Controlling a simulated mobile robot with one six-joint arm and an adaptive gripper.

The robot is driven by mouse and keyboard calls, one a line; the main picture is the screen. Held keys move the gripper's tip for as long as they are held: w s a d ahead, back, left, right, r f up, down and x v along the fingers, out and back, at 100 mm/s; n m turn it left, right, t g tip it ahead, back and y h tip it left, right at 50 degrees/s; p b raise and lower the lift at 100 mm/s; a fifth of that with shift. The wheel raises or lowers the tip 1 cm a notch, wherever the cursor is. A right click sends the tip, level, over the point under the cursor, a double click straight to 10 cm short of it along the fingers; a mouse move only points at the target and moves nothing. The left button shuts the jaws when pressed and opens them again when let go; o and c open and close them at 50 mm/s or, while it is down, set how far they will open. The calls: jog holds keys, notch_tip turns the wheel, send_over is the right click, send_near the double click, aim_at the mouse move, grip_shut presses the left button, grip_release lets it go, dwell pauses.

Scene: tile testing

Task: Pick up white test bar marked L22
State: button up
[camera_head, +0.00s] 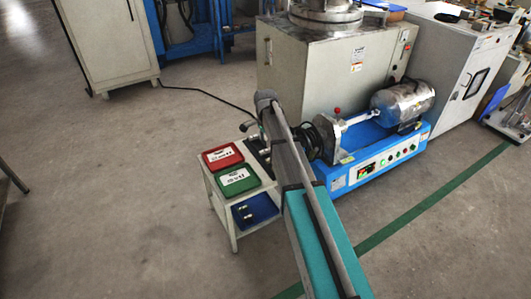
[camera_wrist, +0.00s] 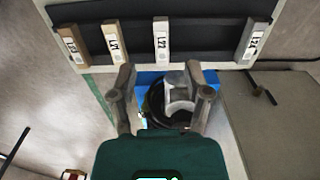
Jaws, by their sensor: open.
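The white test bar marked L22 (camera_wrist: 161,42) stands out from a dark holder (camera_wrist: 190,38) in the upper middle of the wrist view. My gripper (camera_wrist: 160,69) is open and empty. Its two fingers point toward the holder, one on each side of the bar's line, with the bar's near end just beyond the fingertips. No contact shows. A cream bar marked L21 (camera_wrist: 115,40) and a brown bar (camera_wrist: 73,45) lie to the left. A grey bar (camera_wrist: 252,42) is at the far right. In the head view my arm hides the gripper and the bars.
A blue test machine (camera_head: 372,165) stands close on the right of my arm. Floor at the left is clear.

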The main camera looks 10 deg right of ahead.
aim_at(266, 150)
jog(key=shift+w+f+b, duration=0.1)
jog(key=shift+f+b, duration=2.3)
jog(key=shift+f, duration=0.1)
jog(key=shift+c, duration=0.3)
grip_shut()
